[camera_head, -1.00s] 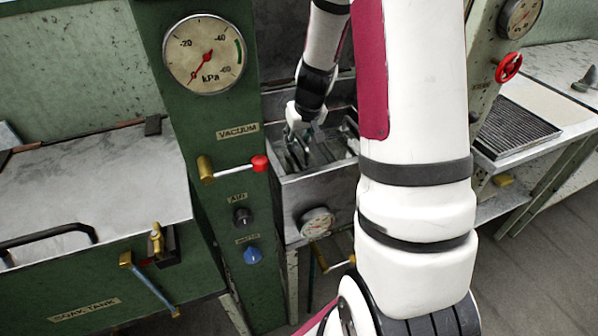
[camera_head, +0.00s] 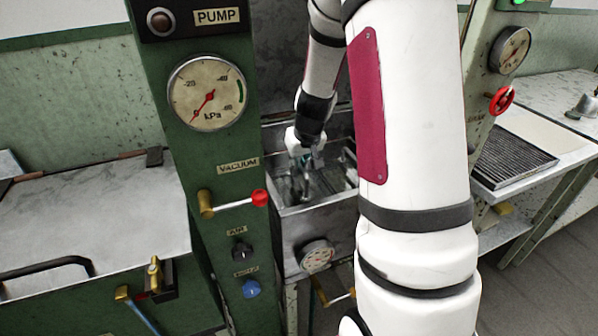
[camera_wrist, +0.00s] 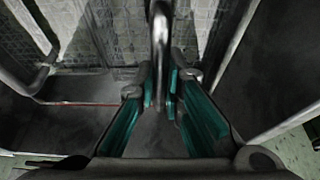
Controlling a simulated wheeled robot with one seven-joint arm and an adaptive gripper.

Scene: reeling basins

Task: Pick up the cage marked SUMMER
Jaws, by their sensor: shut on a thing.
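My gripper (camera_head: 303,168) reaches down into the metal basin (camera_head: 318,199) in the head view, partly hidden by its own wrist. In the wrist view my gripper (camera_wrist: 165,100) has its teal pads shut on an upright, curved metal handle (camera_wrist: 159,38). Wire mesh (camera_wrist: 105,38), seemingly of a cage, shows behind the handle at the upper left. No SUMMER mark can be read in either view, so I cannot tell which cage this is.
The green vacuum panel (camera_head: 186,155), with its red-knobbed lever (camera_head: 233,201), stands left of the basin. A pressure gauge (camera_head: 316,256) is on the basin's front. A red valve wheel (camera_head: 502,101) and a bench with a dark ribbed plate (camera_head: 512,158) are at the right.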

